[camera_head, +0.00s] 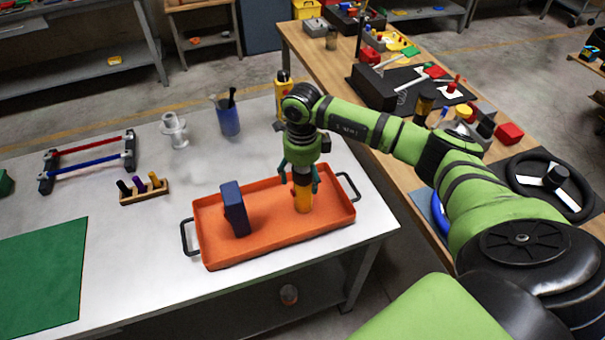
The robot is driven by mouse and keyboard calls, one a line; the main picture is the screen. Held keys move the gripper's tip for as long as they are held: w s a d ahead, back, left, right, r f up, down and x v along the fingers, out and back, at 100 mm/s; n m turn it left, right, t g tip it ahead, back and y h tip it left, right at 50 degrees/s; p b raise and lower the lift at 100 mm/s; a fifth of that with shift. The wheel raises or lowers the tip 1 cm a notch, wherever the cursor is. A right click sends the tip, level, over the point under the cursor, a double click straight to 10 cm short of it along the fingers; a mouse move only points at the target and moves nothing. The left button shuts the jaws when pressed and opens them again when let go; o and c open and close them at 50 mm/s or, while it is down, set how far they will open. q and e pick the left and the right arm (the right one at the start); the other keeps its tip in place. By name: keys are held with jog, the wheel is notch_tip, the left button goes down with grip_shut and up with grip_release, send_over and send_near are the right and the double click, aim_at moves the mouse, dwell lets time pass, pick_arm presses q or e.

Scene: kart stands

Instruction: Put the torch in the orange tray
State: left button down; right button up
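The orange tray (262,254) lies on the pale table, with a dark handle at each end. A yellow-orange cylinder with a darker upper part, which looks like the torch (303,199), stands upright inside the right part of the tray. Its lower end appears to rest on the tray floor. My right gripper (300,177) points down over it, with a teal finger on either side of its upper part. Whether the fingers press on it is too small to tell. A dark blue block (236,210) stands in the tray's left part. My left gripper is out of view.
Behind the tray stand a blue cup (228,117), a white spool (174,130) and a yellow-and-black bottle (284,90), partly behind my arm. A small wooden peg rack (144,191), a red-and-blue bar frame (88,158) and a green mat (42,275) are to the left.

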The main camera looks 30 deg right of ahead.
jog(key=shift+r, duration=0.15)
jog(key=shift+w+r, duration=0.1)
jog(key=shift+r, duration=0.25)
notch_tip(320, 180, up, 10)
jog(key=b, duration=0.4)
jog(key=shift+r, duration=0.6)
